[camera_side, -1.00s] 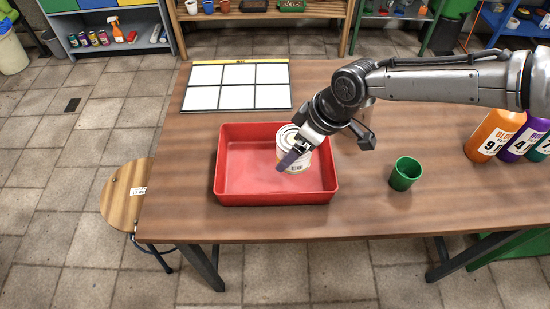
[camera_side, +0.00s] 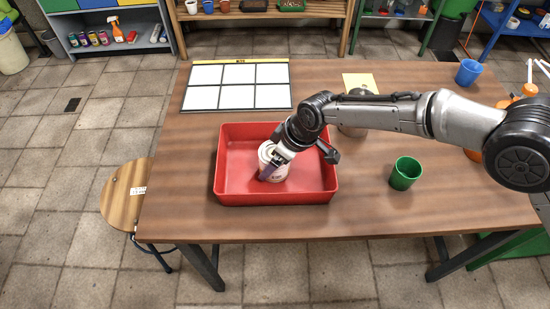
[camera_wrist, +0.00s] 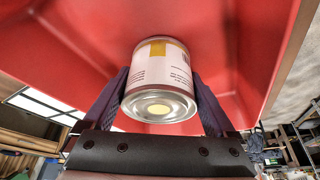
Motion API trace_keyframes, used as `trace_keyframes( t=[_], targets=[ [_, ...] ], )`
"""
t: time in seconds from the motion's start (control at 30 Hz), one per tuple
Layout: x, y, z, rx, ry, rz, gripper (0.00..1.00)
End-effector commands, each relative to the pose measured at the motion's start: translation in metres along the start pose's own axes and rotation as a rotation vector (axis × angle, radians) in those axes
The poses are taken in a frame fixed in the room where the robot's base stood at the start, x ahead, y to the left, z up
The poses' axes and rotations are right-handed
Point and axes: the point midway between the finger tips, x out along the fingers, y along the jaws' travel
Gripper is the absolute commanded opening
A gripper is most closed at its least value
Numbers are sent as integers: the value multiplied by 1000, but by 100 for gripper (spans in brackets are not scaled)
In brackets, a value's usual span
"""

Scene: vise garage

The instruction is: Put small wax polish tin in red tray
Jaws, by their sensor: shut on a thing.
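The small wax polish tin (camera_side: 273,168) is a white-labelled can with a metal lid. My gripper (camera_side: 270,168) is shut on it, inside the walls of the red tray (camera_side: 315,195). In the wrist view the tin (camera_wrist: 160,75) sits between the two dark fingers of my gripper (camera_wrist: 160,95), with the red tray (camera_wrist: 80,50) behind it. The tin looks low, at or near the tray floor; I cannot tell if it touches. The gripper covers part of the tin in the side view.
A green cup (camera_side: 405,173) stands to the right of the tray. A white grid board (camera_side: 237,86) lies behind it. A metal can (camera_side: 352,130) is partly hidden behind my arm. A blue cup (camera_side: 468,72) stands at the far right. The table front is clear.

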Motion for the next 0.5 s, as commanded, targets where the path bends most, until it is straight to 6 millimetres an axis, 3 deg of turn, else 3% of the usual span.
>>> trace_keyframes(
  t=[0.23,0.27,0.3,0.5],
  targets=[
    [1,0,-1,0,4,1,13],
    [2,0,0,0,2,0,96],
    [2,0,0,0,1,0,100],
    [2,0,1,0,1,0,100]
  ],
)
